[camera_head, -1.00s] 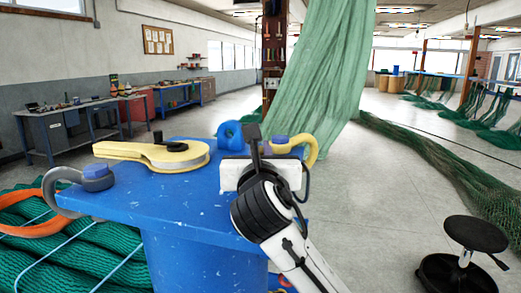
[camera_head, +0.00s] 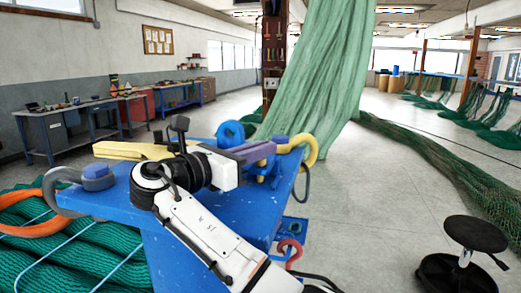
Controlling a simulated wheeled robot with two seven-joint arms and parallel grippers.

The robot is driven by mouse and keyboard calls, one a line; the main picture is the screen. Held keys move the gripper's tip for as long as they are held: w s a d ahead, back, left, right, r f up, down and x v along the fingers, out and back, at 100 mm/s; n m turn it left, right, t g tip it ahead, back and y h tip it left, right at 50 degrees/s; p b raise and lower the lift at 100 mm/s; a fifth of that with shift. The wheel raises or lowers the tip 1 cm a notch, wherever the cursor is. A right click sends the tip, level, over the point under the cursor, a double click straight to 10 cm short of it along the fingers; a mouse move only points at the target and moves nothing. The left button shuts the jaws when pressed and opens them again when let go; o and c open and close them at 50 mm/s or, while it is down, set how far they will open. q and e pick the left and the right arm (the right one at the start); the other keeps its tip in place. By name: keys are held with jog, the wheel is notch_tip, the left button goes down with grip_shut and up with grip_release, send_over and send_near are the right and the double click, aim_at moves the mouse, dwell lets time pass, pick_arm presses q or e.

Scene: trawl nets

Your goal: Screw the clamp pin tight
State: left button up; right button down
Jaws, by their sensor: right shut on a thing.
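My right gripper (camera_head: 258,152) points to the right over the blue table top (camera_head: 244,212). Its grey fingers close at the near side of a yellow bow-shaped clamp (camera_head: 309,150) at the table's far right edge. They appear shut on the end of its clamp pin, though the fingers hide most of the grip. The blue-purple block (camera_head: 282,139) of the clamp shows just beyond the fingertips. My left gripper is not in view.
A grey shackle with a blue head (camera_head: 97,178) sits at the table's left edge. A yellow block (camera_head: 125,150) is partly hidden behind my right arm. A blue eye (camera_head: 230,133) stands at the back. Green net hangs behind; a black stool (camera_head: 475,234) stands right.

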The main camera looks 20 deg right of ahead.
jog(key=shift+m+g+h, duration=0.3)
jog(key=shift+m+g, duration=0.2)
jog(key=shift+g, duration=0.1)
jog(key=c, duration=1.9)
grip_release()
jog(key=shift+o, duration=0.2)
notch_tip(320, 180, up, 10)
jog(key=shift+b, duration=0.4)
